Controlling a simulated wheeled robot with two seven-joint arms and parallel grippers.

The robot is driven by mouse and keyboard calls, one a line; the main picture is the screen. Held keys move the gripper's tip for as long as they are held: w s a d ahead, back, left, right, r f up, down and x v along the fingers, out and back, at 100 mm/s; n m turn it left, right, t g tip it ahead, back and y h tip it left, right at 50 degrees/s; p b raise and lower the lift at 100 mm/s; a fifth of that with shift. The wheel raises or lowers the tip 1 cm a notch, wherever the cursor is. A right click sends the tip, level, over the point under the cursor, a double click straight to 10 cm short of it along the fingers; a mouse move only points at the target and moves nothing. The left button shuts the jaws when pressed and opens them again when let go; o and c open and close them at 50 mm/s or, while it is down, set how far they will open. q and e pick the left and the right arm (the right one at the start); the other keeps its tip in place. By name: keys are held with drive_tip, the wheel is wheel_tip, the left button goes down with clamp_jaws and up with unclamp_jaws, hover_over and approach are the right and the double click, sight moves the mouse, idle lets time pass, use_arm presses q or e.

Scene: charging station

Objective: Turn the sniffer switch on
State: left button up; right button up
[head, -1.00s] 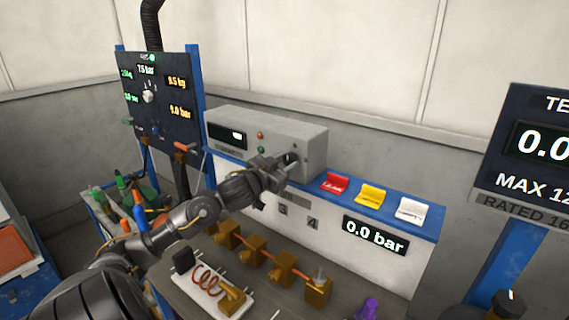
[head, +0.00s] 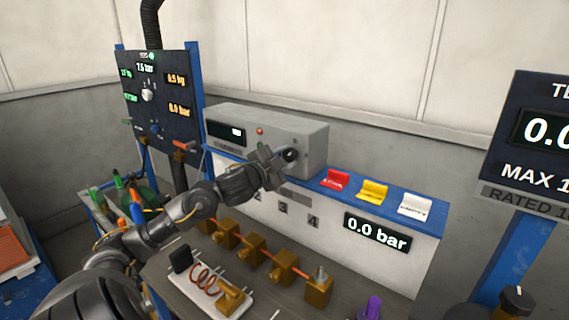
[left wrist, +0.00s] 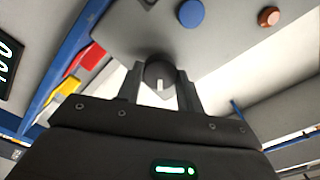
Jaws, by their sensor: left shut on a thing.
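The sniffer unit is a grey box (head: 310,140) with a dark display, a red lamp and a dark round knob (head: 291,155) on its front, standing on a blue-topped white cabinet. My left gripper (head: 280,162) is at this knob. In the left wrist view the knob (left wrist: 160,72), with a white pointer mark, sits between the two fingers of my left gripper (left wrist: 159,92), which is shut on it. The pointer runs roughly along the fingers in that view. My right gripper is not in view.
Red (head: 336,180), yellow (head: 373,191) and white (head: 414,206) rocker pieces stand on the cabinet top, right of the box. Brass fittings (head: 283,267) and a copper coil (head: 205,276) lie on the bench below. A gauge panel (head: 158,95) stands behind left.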

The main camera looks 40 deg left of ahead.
use_arm(q)
drive_tip(key=m+b, duration=0.3)
drive_tip(key=m, duration=0.2)
drive_tip(key=shift+f+m+b, duration=0.15)
drive_tip(key=shift+m+b, duration=0.15)
drive_tip(key=shift+b, duration=0.05)
drive_tip(key=shift+m+b, duration=1.5)
drive_tip(key=shift+m, duration=0.7)
drive_tip(key=o, duration=1)
drive_tip(key=shift+s, duration=0.1)
